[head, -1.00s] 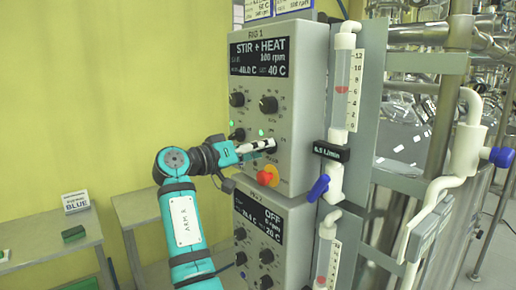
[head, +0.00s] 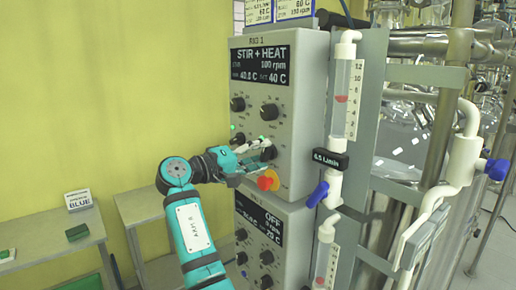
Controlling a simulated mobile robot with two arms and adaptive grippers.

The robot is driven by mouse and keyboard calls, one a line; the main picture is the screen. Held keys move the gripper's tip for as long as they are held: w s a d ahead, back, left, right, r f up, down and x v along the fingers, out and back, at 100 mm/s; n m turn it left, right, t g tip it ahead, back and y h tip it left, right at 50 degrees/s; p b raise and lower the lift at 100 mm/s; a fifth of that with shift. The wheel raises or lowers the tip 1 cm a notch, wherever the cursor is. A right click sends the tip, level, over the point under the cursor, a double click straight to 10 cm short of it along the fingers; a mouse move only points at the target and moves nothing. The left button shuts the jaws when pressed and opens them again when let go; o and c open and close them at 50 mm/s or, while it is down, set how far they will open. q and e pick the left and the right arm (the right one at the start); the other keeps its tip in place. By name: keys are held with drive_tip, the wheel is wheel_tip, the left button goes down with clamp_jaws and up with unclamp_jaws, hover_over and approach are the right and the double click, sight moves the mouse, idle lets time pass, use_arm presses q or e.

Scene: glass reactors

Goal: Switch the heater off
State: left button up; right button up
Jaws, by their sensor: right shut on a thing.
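The upper control box (head: 300,110), marked RIG 1, has a display (head: 261,64) reading STIR + HEAT, 100 rpm, about 40 C and set 40 C. Two knobs show in its upper row: a left knob (head: 238,104) and a right knob (head: 270,111). Below are a lower left knob (head: 238,138) and a lower right knob (head: 269,152), with green lights just above them. My right gripper (head: 264,150) is shut on the lower right knob, partly hiding it. Which knob is the heater's is too small to read. My left gripper is not in view.
A red emergency button (head: 268,181) on a yellow base sits just below my right gripper. A lower control box (head: 258,235) reads OFF. A flow tube (head: 346,95) with a blue valve (head: 318,194) stands to the right. Benches (head: 150,205) stand at the left.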

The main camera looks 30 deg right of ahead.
drive_tip(key=n+p, duration=0.3)
drive_tip(key=n, duration=0.1)
drive_tip(key=shift+n, duration=0.3)
idle(0.3)
drive_tip(key=o, duration=1.2)
drive_tip(key=shift+f, duration=0.1)
drive_tip(key=shift+c, duration=0.2)
drive_tip(key=shift+a, duration=0.25)
drive_tip(key=a, duration=0.7)
drive_tip(key=shift+s, duration=0.25)
